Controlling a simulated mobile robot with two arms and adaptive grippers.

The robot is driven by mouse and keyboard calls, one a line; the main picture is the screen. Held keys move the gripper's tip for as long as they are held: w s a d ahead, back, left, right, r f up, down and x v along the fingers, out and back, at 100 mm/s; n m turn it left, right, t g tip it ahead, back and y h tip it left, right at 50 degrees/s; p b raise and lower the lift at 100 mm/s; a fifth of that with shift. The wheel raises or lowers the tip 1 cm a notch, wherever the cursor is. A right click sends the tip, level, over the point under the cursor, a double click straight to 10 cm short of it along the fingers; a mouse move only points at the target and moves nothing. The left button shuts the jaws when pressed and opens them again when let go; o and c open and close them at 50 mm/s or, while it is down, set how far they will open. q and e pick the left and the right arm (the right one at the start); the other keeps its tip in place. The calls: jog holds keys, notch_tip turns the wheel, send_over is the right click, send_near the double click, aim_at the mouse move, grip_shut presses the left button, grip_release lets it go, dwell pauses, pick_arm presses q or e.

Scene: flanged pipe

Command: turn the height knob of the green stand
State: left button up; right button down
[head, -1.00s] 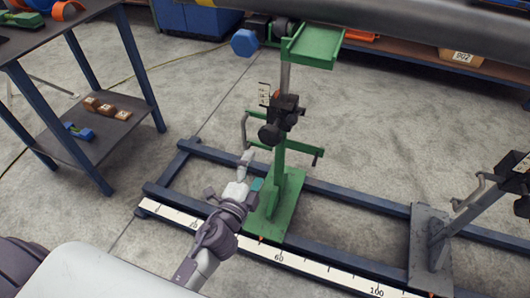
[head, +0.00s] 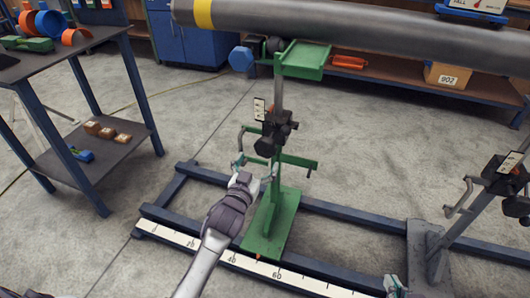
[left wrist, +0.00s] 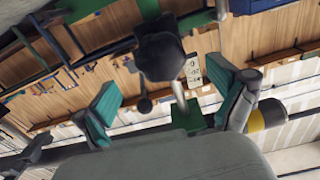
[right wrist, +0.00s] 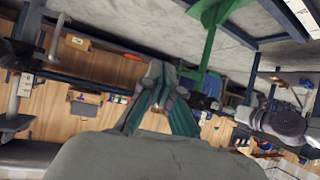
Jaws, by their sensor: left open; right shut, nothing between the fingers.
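The green stand (head: 270,222) stands upright on the blue rail, with a black collar and a dark knob (head: 265,147) partway up its post. My left gripper (head: 256,167) is open just below and in front of that knob, fingers pointing up toward it. In the left wrist view the dark knob (left wrist: 160,57) is ahead of the open fingers (left wrist: 168,98), between their lines; contact is not visible. My right gripper (head: 392,284) is at the bottom edge. In the right wrist view its fingers (right wrist: 160,95) are shut and empty; the green stand (right wrist: 210,18) shows at top.
A large grey pipe (head: 330,35) runs overhead, above the green stand's head (head: 303,60). A grey stand (head: 432,245) is on the rail to the right. A white scale (head: 235,262) lies along the rail's front. A dark table (head: 98,150) is at left.

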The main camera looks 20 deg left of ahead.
aim_at(264, 151)
pick_arm(q)
jog(key=w+b, duration=0.1)
jog(key=w, duration=0.4)
jog(key=shift+w+d, duration=0.1)
jog(key=shift+w, duration=0.55)
pick_arm(e)
jog(key=w+a+r+t+y, duration=0.1)
jog(key=w+a+r+t, duration=0.1)
jog(key=r, duration=0.4)
jog(key=w+t, duration=0.1)
jog(key=t, duration=0.1)
jog(key=shift+w+r+t, duration=0.3)
jog(key=shift+t, duration=0.1)
pick_arm(q)
jog(key=c, duration=1.1)
jog(key=shift+c, duration=0.2)
pick_arm(e)
jog(key=shift+f, duration=0.1)
